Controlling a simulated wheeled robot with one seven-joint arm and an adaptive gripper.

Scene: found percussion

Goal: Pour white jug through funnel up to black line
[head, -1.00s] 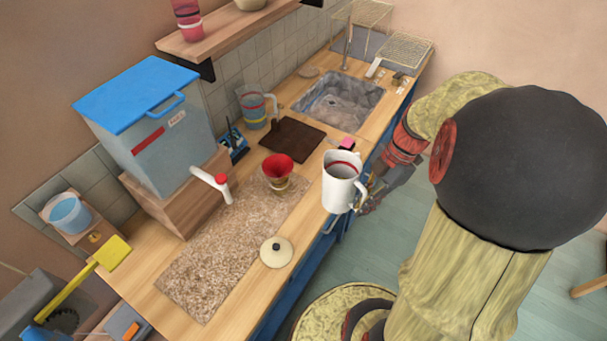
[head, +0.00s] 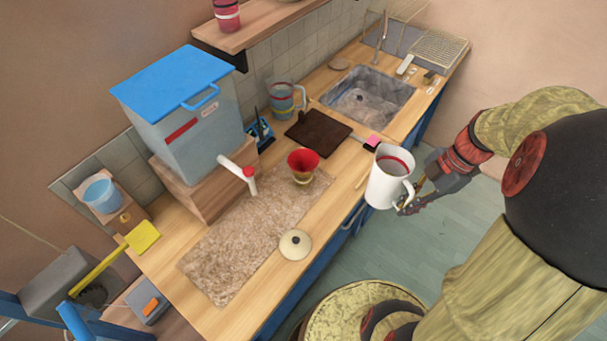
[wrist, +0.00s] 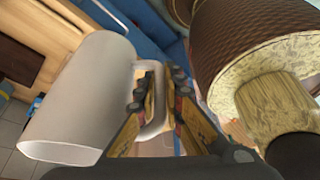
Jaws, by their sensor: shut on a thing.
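The white jug (head: 386,180) is upright just off the front edge of the counter, with a red band inside its rim. My gripper (head: 405,204) is shut on its handle; in the wrist view the fingers (wrist: 158,100) close around the handle beside the white jug body (wrist: 85,100). The red funnel (head: 303,160) sits on the speckled mat, to the left of the jug, on top of a small vessel (head: 303,177) that is mostly hidden. I cannot make out a black line. The jug's contents are not clear.
A cream lid (head: 295,244) lies on the mat's front edge. A blue-lidded tank (head: 185,110) with a white tap (head: 240,170) stands behind. A dark board (head: 318,133), a grey jug (head: 284,100) and the sink (head: 366,98) are further back. The speckled mat (head: 230,245) is mostly clear.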

